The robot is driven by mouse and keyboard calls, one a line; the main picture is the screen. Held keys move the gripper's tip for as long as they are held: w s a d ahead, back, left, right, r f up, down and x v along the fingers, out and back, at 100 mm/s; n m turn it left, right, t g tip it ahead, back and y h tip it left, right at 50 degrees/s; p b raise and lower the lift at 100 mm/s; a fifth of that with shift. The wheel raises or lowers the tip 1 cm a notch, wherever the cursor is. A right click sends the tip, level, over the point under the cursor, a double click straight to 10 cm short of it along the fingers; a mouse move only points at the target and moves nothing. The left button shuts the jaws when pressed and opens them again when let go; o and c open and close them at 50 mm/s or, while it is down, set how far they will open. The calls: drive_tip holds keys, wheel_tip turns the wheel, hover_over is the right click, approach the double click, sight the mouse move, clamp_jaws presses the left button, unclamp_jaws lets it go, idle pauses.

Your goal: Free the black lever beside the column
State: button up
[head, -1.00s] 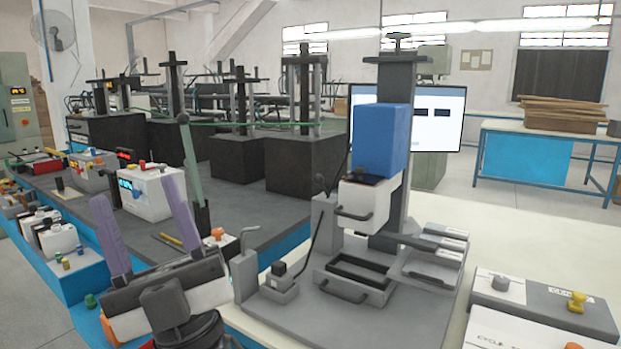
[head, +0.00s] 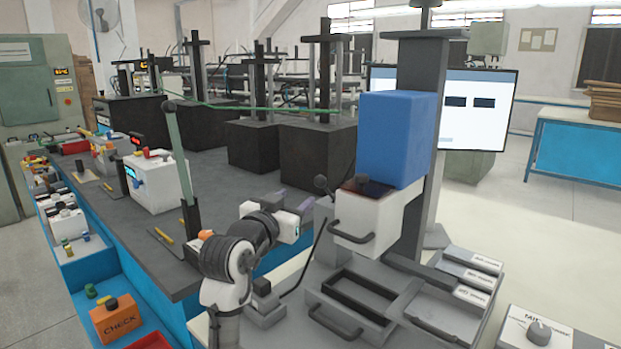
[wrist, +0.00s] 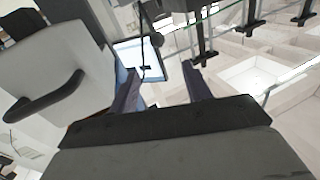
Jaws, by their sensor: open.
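The black lever (head: 321,184) has a round knob. In the head view it is left of the white box with the grey handle and the grey column (head: 418,130). A dark bent rod runs down below it. The wrist view shows the dark knob (wrist: 157,40) beyond my fingertips, near the line between them. My gripper (head: 292,198) is open, with purplish fingers turned toward the lever side of the machine. In the wrist view the gripper (wrist: 160,72) has nothing between its fingers. I cannot tell what holds the lever.
The white box (head: 362,215) with a handle sits close right of my gripper, under a blue block (head: 393,137). A grey drawer tray (head: 360,298) is below.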

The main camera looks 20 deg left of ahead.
sight(318, 185)
drive_tip(key=w+p, duration=0.1)
drive_tip(key=w, duration=0.3)
drive_tip(key=w+p, duration=0.1)
drive_tip(key=w, duration=0.4)
drive_tip(key=w+d+p, duration=0.1)
drive_tip(key=w, duration=0.4)
drive_tip(key=shift+w+f, duration=0.1)
drive_tip(key=shift+f, duration=0.25)
drive_tip(key=shift+c, duration=0.4)
clamp_jaws()
